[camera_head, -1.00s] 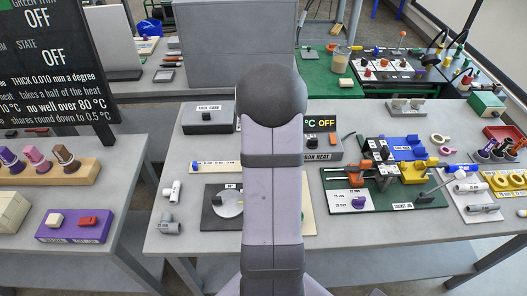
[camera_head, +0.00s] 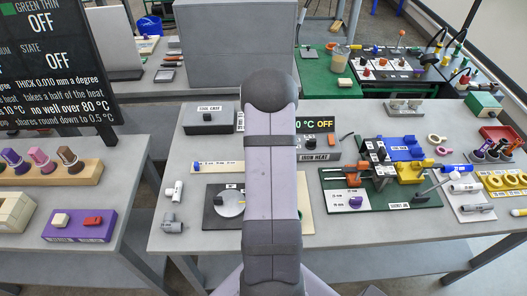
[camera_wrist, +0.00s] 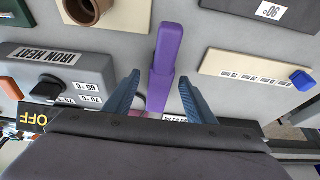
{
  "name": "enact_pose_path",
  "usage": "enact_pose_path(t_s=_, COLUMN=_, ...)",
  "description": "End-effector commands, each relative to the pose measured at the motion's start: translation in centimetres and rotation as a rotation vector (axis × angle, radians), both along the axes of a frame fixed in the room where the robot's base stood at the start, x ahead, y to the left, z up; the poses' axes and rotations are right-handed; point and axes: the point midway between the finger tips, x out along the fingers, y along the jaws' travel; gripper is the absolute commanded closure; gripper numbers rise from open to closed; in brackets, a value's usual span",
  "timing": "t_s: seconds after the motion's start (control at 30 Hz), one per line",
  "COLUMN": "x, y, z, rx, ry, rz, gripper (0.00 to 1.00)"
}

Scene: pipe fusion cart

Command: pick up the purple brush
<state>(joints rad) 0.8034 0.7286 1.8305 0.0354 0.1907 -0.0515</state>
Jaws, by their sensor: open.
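The purple brush (camera_wrist: 165,55) shows in the wrist view, lying lengthwise up the picture on the grey table, with its long handle at the top and a wider part lower down. My gripper (camera_wrist: 159,80) is open. Its two blue fingers stand on either side of the brush, one left and one right, with gaps visible between them and it. The brush's lower end meets a pinkish part near the gripper body and is partly hidden. In the head view my arm hides the brush and the gripper.
The dark iron heat box (camera_wrist: 68,78) lies left of the brush in the wrist view. A cream strip board (camera_wrist: 255,65) with a blue knob lies to the right. A brown-grey round part (camera_wrist: 88,10) is at upper left. Bare table surrounds the brush handle.

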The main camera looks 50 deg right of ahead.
Motion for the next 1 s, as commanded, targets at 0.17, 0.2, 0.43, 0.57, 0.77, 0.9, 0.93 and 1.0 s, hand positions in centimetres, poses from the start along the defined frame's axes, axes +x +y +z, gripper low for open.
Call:
enact_pose_path(t_s=0.17, x=0.25, y=-0.22, z=-0.84, rx=0.000, ry=0.000, rz=0.000, gripper=0.50)
enact_pose_path(t_s=0.2, x=0.27, y=-0.24, z=-0.91, rx=0.000, ry=0.000, rz=0.000, gripper=0.50)
enact_pose_path(t_s=0.43, x=0.29, y=-0.26, z=-0.96, rx=-0.001, ry=-0.001, rz=0.000, gripper=0.50)
enact_pose_path(t_s=0.57, x=0.29, y=-0.26, z=-0.96, rx=-0.001, ry=-0.001, rz=0.000, gripper=0.81)
enact_pose_path(t_s=0.77, x=0.30, y=-0.27, z=-0.93, rx=-0.001, ry=-0.001, rz=0.000, gripper=0.96)
enact_pose_path(t_s=0.9, x=0.31, y=-0.28, z=-0.88, rx=-0.001, ry=-0.001, rz=0.000, gripper=0.96)
enact_pose_path(t_s=0.93, x=0.31, y=-0.29, z=-0.82, rx=-0.001, ry=-0.001, rz=0.000, gripper=0.96)
enact_pose_path(t_s=1.0, x=0.34, y=-0.31, z=-0.60, rx=-0.002, ry=-0.002, rz=0.000, gripper=0.96)
